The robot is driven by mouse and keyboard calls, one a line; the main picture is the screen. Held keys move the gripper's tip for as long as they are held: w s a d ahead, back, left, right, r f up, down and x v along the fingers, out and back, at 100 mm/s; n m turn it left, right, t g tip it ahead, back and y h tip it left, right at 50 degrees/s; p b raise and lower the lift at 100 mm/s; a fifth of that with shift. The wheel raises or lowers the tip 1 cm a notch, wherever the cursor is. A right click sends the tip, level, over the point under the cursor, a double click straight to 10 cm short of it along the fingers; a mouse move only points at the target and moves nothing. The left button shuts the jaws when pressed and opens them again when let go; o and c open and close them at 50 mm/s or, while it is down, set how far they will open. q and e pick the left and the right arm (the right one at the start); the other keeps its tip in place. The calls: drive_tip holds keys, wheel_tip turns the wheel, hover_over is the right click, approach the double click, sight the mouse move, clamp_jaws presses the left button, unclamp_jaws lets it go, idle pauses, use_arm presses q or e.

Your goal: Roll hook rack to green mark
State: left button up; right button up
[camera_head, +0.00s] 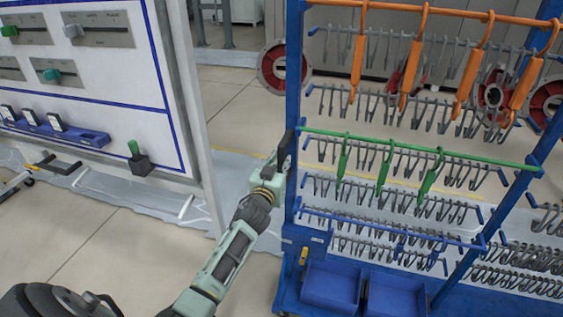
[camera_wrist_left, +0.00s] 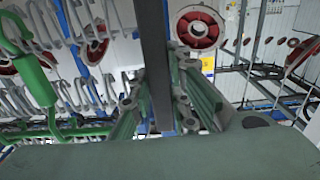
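The hook rack (camera_head: 294,60) is a blue wheeled frame on the right of the head view, with rows of grey, orange and green hooks. My left gripper (camera_head: 285,152) is at its near left upright post, at about the height of the green rail. In the left wrist view the dark post (camera_wrist_left: 157,60) runs between the two fingers of my left gripper (camera_wrist_left: 157,105). The fingers look closed against both sides of the post. My right gripper is not in view. No green mark on the floor shows.
A white panel board (camera_head: 90,85) with sliders and a blue shelf stands at the left. Blue bins (camera_head: 330,285) sit low on the rack. Bare floor (camera_head: 85,240) lies between board and rack, with a grey-blue sheet on part of it. Red wheels (camera_head: 272,67) show behind.

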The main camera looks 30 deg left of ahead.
use_arm(q)
clamp_jaws()
drive_tip(key=shift+d, duration=0.1)
drive_tip(key=w+d+b, duration=0.3)
drive_tip(key=d+b, duration=0.1)
drive_tip(key=d, duration=0.8)
drive_tip(key=shift+b, duration=0.4)
drive_tip(key=o, duration=0.6)
unclamp_jaws()
drive_tip(key=shift+s+a, duration=0.15)
drive_tip(key=shift+a, duration=0.25)
drive_tip(key=shift+c, duration=0.2)
drive_tip(key=shift+o, duration=0.4)
drive_tip(key=shift+d, duration=0.3)
